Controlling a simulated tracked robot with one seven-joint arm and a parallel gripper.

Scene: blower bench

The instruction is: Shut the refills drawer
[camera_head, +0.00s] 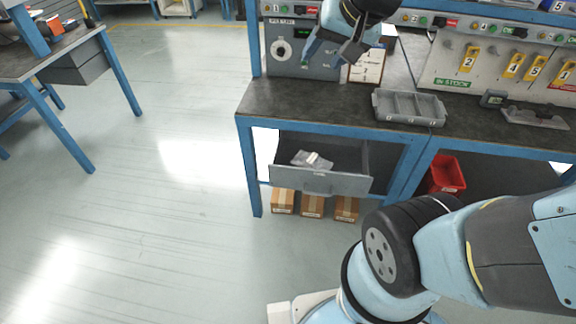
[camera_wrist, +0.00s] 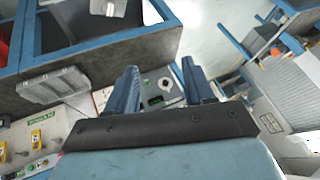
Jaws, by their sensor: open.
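The refills drawer (camera_head: 320,181) is a grey drawer under the dark bench top. It stands pulled out, its inside showing from above, with clear plastic bags (camera_head: 312,160) lying in it. No label naming it can be read. My gripper (camera_head: 333,55) is open and empty, above the back of the bench in front of the grey panel. It is well above the drawer and apart from it. In the wrist view my gripper (camera_wrist: 161,72) shows two blue fingers spread apart, with nothing between them.
A grey compartment tray (camera_head: 409,107) sits on the bench top (camera_head: 300,98). A clipboard (camera_head: 367,66) stands at the back. Cardboard boxes (camera_head: 312,205) are beneath the drawer, and a red bin (camera_head: 446,174) is right of it. The floor in front and left is clear.

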